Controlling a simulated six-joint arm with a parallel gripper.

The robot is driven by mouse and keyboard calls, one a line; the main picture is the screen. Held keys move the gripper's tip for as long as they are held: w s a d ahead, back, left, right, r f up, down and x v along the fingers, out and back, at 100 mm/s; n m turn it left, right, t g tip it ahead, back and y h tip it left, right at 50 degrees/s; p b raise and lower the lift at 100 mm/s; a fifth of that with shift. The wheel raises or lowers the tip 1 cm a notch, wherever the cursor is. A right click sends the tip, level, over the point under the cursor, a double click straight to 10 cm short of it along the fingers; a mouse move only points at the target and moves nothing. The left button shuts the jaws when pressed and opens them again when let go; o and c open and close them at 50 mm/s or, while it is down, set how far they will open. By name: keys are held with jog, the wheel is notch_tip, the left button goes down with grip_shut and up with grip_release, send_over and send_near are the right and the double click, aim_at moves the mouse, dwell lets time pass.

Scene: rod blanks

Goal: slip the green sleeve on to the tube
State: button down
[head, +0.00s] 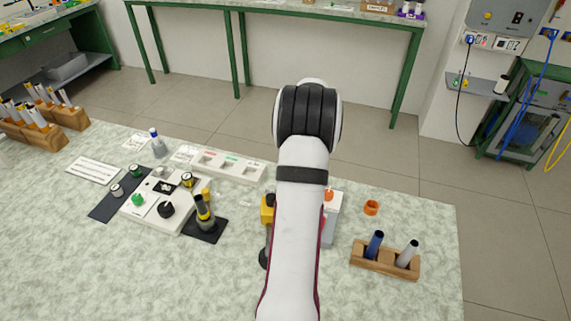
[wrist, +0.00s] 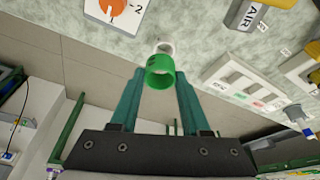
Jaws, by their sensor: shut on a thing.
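In the wrist view the green sleeve (wrist: 159,77) sits between the tips of the two teal fingers of my gripper (wrist: 161,73), which is shut on it. The sleeve is a short hollow ring, its open end partly facing the camera. A pale, whitish round piece (wrist: 165,47) shows just past the sleeve's far edge; it may be the end of the tube. I cannot tell whether the sleeve is around it or only in front of it. In the head view my arm hides the gripper and the sleeve.
A wooden block (head: 384,262) holds a blue rod (head: 375,243) and a grey rod (head: 408,254) at right. An orange ring (head: 371,208) lies behind it. A white box with an orange dial (wrist: 108,8) stands near the gripper. A control panel (head: 160,200) is at left.

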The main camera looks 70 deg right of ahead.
notch_tip(320, 180, up, 2)
jog(key=s+a, duration=0.1)
jog(key=s, duration=0.1)
notch_tip(320, 180, up, 7)
jog(key=n+t+y, duration=0.2)
jog(key=n+y, duration=0.2)
jog(key=n, duration=1.4)
send_over(198, 198)
jog(key=shift+s+d, duration=0.35)
jog(key=shift+w+a+f+y, duration=0.1)
jog(key=shift+w+a+y, duration=0.05)
jog(key=shift+a+y, duration=0.15)
jog(key=shift+f, duration=0.3)
jog(key=shift+d+f, duration=0.1)
jog(key=shift+f, duration=1.7)
jog(key=shift+f, duration=0.75)
jog(key=shift+f, duration=0.35)
jog(key=shift+f, duration=0.25)
